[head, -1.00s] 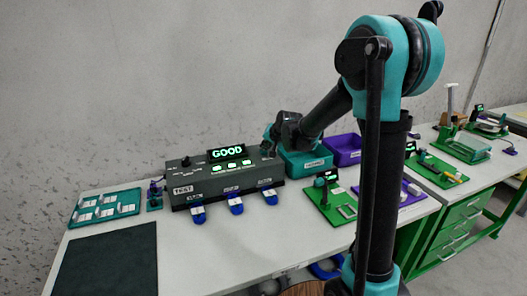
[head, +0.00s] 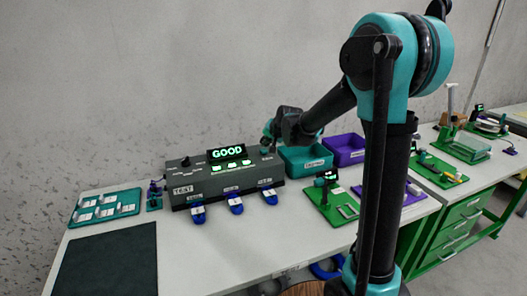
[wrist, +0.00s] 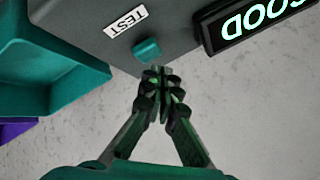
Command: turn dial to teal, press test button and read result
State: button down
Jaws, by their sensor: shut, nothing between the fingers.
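The dark grey tester box (head: 222,182) stands on the white bench, its display (head: 226,153) lit green with "GOOD". The display (wrist: 255,20) also shows upside down in the wrist view. A small black knob (head: 186,161), seemingly the dial, is at the box's left end; its setting is too small to read. In the wrist view a teal button (wrist: 147,50) sits beside a "TEST" label (wrist: 126,21). My gripper (wrist: 158,74) is shut and empty, its tips close to the button; contact cannot be told. In the head view my gripper (head: 268,148) is over the box's right end.
Blue-ended cable plugs (head: 236,205) line the box's front. A teal tray (head: 104,207) and dark mat (head: 105,262) are at left. Teal (head: 305,161) and purple (head: 345,150) bins stand right of the box. A green fixture (head: 333,203) is in front of them.

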aim_at(265, 151)
jog(key=shift+r, duration=2.5)
jog(key=shift+s, duration=0.1)
